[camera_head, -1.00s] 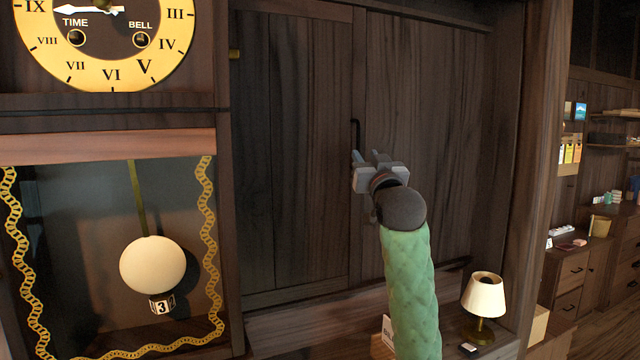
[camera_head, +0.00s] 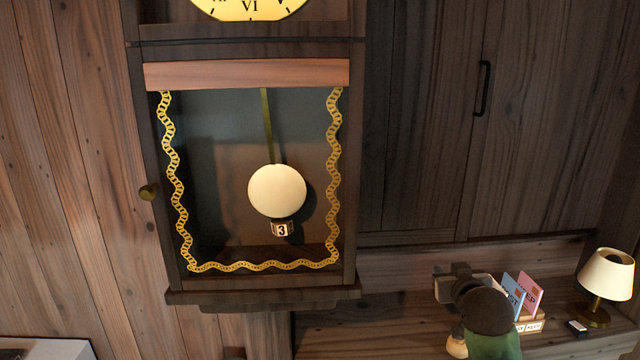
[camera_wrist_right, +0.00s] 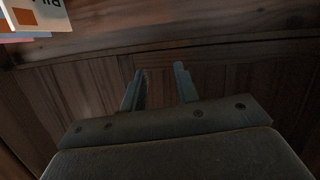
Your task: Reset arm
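My right gripper (camera_head: 462,282) is low at the right in the head view, over the wooden shelf and left of some cards. My dark wrist hides part of it there. In the right wrist view its two fingers (camera_wrist_right: 160,88) stand apart with nothing between them, facing dark wood boards. My green right arm shows only at the bottom edge of the head view. My left gripper is in neither view.
A pendulum clock (camera_head: 250,290) hangs on the wall. A cabinet door with a black handle (camera_head: 482,88) is at the right.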

